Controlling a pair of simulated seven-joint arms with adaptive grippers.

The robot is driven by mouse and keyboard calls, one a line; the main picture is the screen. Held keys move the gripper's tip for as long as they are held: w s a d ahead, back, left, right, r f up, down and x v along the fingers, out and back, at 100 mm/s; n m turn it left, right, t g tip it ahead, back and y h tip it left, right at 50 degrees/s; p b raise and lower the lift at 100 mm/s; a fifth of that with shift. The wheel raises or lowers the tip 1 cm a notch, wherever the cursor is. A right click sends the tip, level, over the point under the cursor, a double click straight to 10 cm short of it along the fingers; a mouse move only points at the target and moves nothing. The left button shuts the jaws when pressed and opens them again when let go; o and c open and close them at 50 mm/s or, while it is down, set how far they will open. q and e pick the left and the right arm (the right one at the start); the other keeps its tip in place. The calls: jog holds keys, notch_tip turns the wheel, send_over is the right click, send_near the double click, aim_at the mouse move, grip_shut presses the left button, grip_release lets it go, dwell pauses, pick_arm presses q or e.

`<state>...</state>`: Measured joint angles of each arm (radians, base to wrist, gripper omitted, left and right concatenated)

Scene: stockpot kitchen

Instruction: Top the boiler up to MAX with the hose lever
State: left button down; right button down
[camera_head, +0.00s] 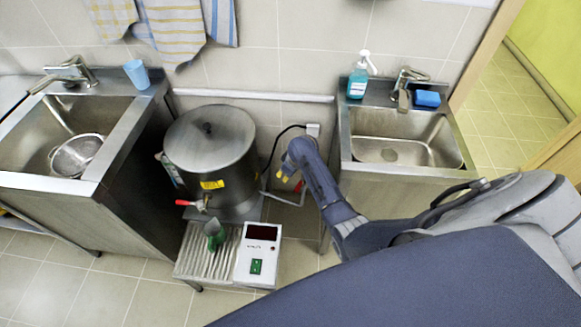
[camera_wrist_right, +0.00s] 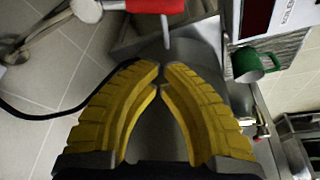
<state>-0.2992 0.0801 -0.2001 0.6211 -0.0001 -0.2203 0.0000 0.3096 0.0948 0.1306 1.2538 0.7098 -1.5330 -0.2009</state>
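The steel boiler (camera_head: 210,150) stands in the middle between two sinks, lid on, with a yellow label. Its tap (camera_head: 200,203) has a red handle and points over the drip tray. A narrow upright strip shows at its left side; no level can be read. My right gripper (camera_head: 284,176) is right of the boiler, low near the wall pipe. In the wrist view its yellow fingers (camera_wrist_right: 161,72) meet almost tip to tip, with nothing between them. A red handle (camera_wrist_right: 155,5) with a grey rod lies just beyond the tips, apart from them. My left gripper is not seen.
A green mug (camera_head: 215,236) stands on the ribbed drip tray (camera_head: 190,262), beside a white control box (camera_head: 258,250) with a dark display and green switch. The right sink (camera_head: 400,140) is close to my right arm.

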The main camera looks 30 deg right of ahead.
jog(key=v, duration=0.7)
jog(key=shift+d+r, duration=0.2)
jog(key=shift+r, duration=0.15)
dwell(7.0)
